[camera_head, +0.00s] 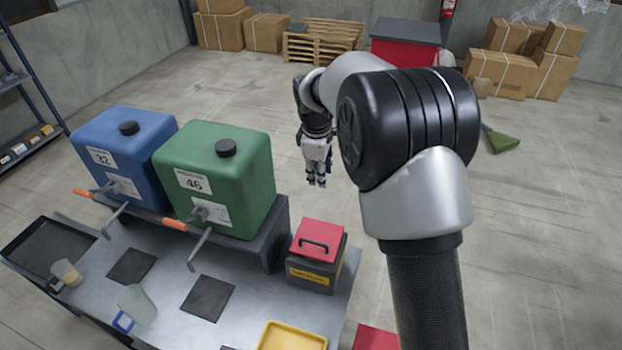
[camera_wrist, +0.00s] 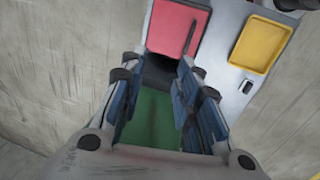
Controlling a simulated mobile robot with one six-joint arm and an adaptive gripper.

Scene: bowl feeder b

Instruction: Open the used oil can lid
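The used oil can (camera_head: 313,276) is a dark box with a yellow label on the bench's right end. Its red lid (camera_head: 319,232) is down on the box, with a dark handle on top. The lid also shows at the top of the wrist view (camera_wrist: 173,28). My gripper (camera_head: 316,183) hangs fingers down, above and beyond the can in the head view. In the wrist view its blue fingers (camera_wrist: 158,100) are apart with nothing held between them. They are clear of the lid. The green tank shows behind the fingers.
The green tank (camera_head: 238,170) and blue tank (camera_head: 135,145) stand left of the can on a raised stand, with levered taps. A yellow tray (camera_head: 280,335) lies in front. Two clear jugs (camera_head: 138,303) stand on the bench's left. Open floor lies beyond the bench.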

